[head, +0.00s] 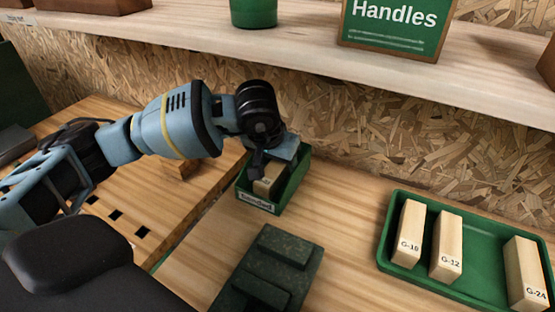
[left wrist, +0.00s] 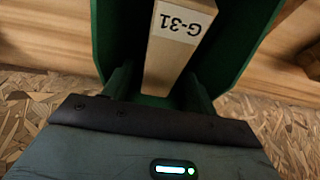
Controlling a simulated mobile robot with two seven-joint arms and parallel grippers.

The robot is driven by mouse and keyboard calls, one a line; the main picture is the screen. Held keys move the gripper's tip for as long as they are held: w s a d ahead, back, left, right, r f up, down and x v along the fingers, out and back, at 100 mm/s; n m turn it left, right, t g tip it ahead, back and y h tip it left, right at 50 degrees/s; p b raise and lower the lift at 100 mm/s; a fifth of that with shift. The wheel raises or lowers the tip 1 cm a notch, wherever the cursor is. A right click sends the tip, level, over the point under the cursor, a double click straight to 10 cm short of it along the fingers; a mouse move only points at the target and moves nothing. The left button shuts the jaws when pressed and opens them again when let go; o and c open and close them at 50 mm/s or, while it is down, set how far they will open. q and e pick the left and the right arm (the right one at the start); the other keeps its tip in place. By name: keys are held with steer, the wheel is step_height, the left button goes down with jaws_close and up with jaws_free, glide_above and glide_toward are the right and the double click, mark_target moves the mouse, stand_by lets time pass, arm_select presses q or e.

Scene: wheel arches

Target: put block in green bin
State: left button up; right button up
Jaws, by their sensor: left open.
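A small green bin (head: 298,178) with a white front label stands on the wooden bench near the back wall. A pale wooden block (head: 268,181) is inside it; in the left wrist view the block (left wrist: 172,60) carries the label G-31, upside down, between the bin's green walls (left wrist: 248,40). My left gripper (head: 262,168) reaches down into the bin from above. Its jaws are open, with one finger on each side of the block's near end; I cannot tell whether they touch it. The gripper hides part of the block and bin. My right gripper is not in view.
A green tray (head: 395,275) at right holds blocks G-18 (head: 408,233), G-12 (head: 446,246) and G-24 (head: 526,274). A dark green stepped fixture (head: 268,272) sits in front of the bin. A shelf (head: 320,48) overhangs behind. Bare bench lies between fixture and tray.

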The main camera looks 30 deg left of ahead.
mark_target(271, 172)
arm_select(q)
steer(key=shift+s+r, duration=0.1)
steer(key=shift+r, duration=0.45)
steer(key=shift+v, duration=3.4)
steer(key=shift+s+f, duration=0.1)
steer(key=shift+f, duration=0.05)
